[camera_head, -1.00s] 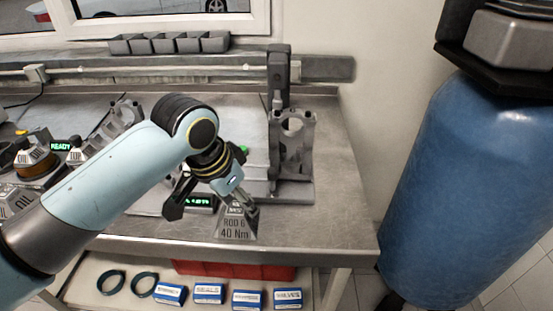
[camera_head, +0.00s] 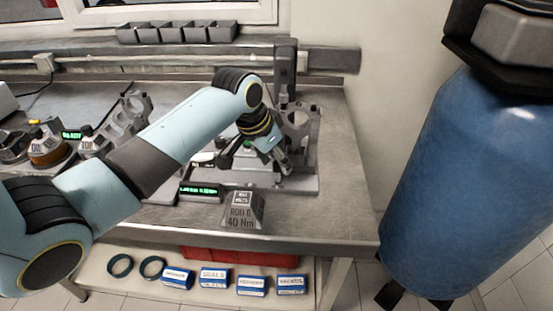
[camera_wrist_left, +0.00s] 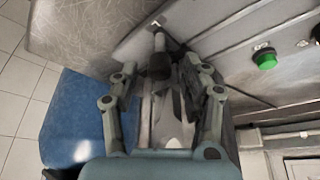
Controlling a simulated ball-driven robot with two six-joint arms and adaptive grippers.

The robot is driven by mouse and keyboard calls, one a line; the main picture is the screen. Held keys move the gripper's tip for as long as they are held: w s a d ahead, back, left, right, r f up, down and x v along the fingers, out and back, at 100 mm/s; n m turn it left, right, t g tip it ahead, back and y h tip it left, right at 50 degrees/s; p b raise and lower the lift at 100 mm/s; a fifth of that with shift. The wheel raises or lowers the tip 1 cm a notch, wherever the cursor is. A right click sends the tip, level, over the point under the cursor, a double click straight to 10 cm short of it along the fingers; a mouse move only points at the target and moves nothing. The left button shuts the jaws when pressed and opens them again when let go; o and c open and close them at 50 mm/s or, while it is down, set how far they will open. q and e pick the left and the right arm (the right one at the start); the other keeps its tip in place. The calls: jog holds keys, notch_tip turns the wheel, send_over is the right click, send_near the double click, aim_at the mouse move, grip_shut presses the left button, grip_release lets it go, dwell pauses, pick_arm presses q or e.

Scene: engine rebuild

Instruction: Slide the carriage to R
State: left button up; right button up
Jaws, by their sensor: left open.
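A grey fixture (camera_head: 285,75) with an upright column stands on a flat base (camera_head: 308,184) at the right end of the bench. A grey ported metal part (camera_head: 303,125) stands beside the column. My left gripper (camera_head: 280,168) is low over the base, in front of this part. In the left wrist view, the open fingers (camera_wrist_left: 162,85) are on both sides of a dark round knob (camera_wrist_left: 158,66) on a thin rod. I cannot tell whether they touch it. This knob may be the carriage's handle; the carriage is not clearly distinguishable. My right gripper is out of view.
A weight-shaped block marked ROD 6 40 Nm (camera_head: 243,211) and a small green-lit display (camera_head: 201,190) are in front. A green button (camera_wrist_left: 265,60) shows in the wrist view. The front right bench corner is clear.

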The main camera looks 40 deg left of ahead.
pick_arm(q)
jog(key=shift+w+f, duration=0.1)
jog(key=shift+f, duration=0.15)
grip_shut()
dwell(0.3)
